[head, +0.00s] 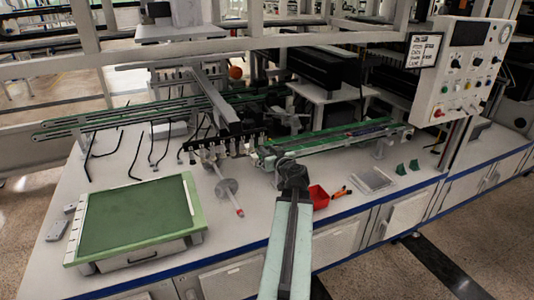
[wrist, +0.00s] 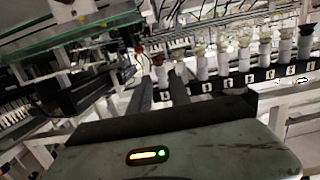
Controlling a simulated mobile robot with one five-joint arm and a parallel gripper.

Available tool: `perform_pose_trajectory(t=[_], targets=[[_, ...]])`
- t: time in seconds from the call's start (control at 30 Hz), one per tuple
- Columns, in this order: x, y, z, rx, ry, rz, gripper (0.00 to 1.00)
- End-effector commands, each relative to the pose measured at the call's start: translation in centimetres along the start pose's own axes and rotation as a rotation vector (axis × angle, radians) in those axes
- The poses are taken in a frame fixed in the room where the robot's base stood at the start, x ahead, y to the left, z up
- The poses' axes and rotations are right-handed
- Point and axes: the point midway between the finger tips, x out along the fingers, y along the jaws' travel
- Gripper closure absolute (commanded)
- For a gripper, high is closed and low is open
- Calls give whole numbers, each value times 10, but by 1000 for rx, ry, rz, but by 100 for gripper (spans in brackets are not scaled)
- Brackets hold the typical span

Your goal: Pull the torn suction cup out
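A row of suction cups sits on a dark numbered bar (wrist: 225,82) at the upper right of the wrist view. Several have pale stems and tan tops. The leftmost cup (wrist: 158,70) looks reddish-brown, and the one at the far right (wrist: 306,40) has a black top. I cannot tell which is torn. My gripper (wrist: 162,82) has its two dark fingers apart, with the leftmost cup showing beyond the gap and nothing visibly held. In the head view my gripper (head: 290,163) is right of the cup bar (head: 222,145), apart from it.
A green-topped tray (head: 135,215) stands at the left of the white table. A red bin (head: 318,196) is close to the right of my arm, with an orange-handled tool beside it. A green rail (head: 330,138) runs behind my gripper. A control panel (head: 462,70) stands at the right.

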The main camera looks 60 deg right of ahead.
Motion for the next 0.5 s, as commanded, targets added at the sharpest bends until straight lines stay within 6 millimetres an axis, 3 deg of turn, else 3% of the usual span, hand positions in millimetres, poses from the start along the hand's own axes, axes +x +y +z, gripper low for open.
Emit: perform_pose_trajectory(t=[0.17,0.5], targets=[[9,3,0,0,-1,2,76],[65,6,1,1,-2,3,76]])
